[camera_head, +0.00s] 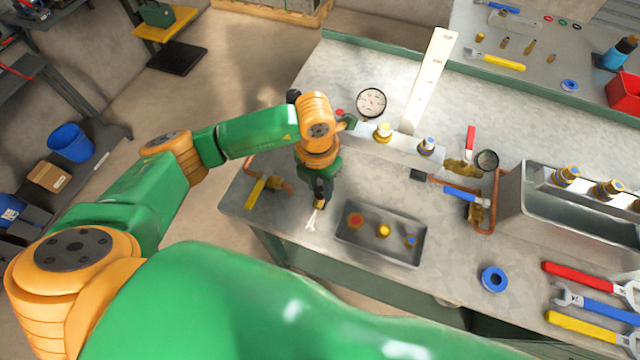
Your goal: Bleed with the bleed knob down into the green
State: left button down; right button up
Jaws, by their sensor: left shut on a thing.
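My left gripper (318,203) points down over the front left of the metal bench, left of the grey tray. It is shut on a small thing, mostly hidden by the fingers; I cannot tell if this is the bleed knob. A pale forked piece (312,219) shows just below the fingertips; I cannot tell whether it is held or lies on the bench. A round white-faced gauge (371,102) stands behind the wrist. Its needle and any green band are too small to read. My right gripper is not in view.
The grey tray (345,237) holds small red, yellow and blue-topped fittings. A manifold block (405,148) with capped fittings stands behind it. A yellow-handled valve (257,192) is left of the gripper. A smaller gauge (487,160) and copper pipes are right. Wrenches (590,303) lie front right.

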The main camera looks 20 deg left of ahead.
aim_at(318, 191)
pick_arm(q)
jog(key=c, duration=0.5)
grip_release()
jog(key=shift+c, duration=0.2)
notch_tip(318, 191, up, 6)
jog(key=shift+w+a+r+b, duration=0.1)
jog(key=shift+a+r+b, duration=0.05)
jog(key=shift+b, duration=0.75)
jog(key=shift+r, duration=0.45)
jog(key=shift+f, duration=0.1)
